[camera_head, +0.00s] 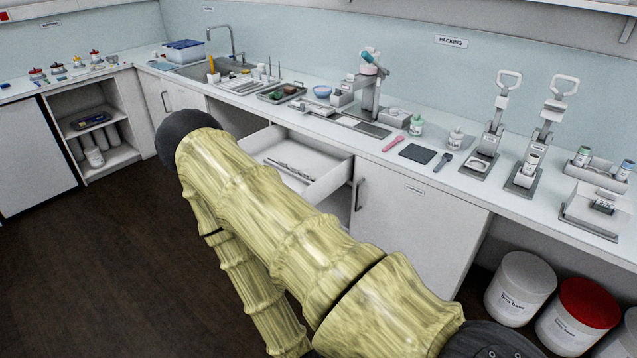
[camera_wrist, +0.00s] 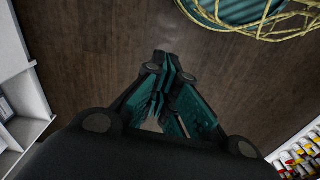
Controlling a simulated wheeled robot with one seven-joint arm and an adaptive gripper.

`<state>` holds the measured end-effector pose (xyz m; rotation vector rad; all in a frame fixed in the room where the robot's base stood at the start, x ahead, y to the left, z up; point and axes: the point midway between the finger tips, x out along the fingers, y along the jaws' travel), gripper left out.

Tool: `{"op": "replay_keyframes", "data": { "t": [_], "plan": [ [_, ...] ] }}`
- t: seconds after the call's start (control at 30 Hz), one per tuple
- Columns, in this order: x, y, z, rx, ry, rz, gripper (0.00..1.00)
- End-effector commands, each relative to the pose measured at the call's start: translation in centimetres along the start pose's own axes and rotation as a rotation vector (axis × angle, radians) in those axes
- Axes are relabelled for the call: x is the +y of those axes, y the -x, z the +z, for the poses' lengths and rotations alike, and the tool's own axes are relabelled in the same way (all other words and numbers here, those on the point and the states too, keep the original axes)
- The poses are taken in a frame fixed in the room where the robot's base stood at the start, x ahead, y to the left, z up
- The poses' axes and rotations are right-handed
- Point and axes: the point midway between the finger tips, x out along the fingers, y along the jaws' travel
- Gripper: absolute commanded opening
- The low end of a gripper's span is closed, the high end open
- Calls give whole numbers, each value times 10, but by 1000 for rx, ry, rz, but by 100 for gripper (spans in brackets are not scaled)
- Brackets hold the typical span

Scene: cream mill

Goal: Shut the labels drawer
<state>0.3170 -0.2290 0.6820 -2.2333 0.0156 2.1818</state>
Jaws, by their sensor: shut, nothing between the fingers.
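An open white drawer (camera_head: 318,183) sticks out from under the counter in the head view, just beyond my arm. Some thin grey items lie in it. My arm covers its near left part and its front, so no label on it can be read. My gripper (camera_wrist: 168,72) is shut and empty in the wrist view, above the dark wooden floor. In the head view my gripper is hidden behind my arm. A white panelled piece (camera_wrist: 22,82) shows at the left of the wrist view; I cannot tell whether it is the drawer.
A closed cabinet door (camera_head: 405,215) stands right of the drawer, with white and red-lidded tubs (camera_head: 578,313) farther right. The counter (camera_head: 340,150) carries presses, bottles and trays. An open shelf unit (camera_head: 112,150) is at the left. The dark floor (camera_head: 90,270) at left is clear.

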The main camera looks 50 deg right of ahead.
Motion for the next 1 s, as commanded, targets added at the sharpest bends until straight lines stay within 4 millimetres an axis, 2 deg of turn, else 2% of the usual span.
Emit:
{"op": "replay_keyframes", "data": {
  "t": [0.17,0.2,0.3,0.43,0.6,0.7,0.9,1.0],
  "plan": [
    [11,-30,-62,154,103,22,0],
    [16,-35,-81,204,136,36,0],
    [31,-44,-132,334,224,91,0],
    [53,-47,-194,488,337,195,0],
    [86,-38,-268,655,471,380,0],
    [108,-28,-306,729,538,513,0],
    [157,2,-367,813,641,816,0],
    [183,19,-389,818,674,979,0]
  ]
}}
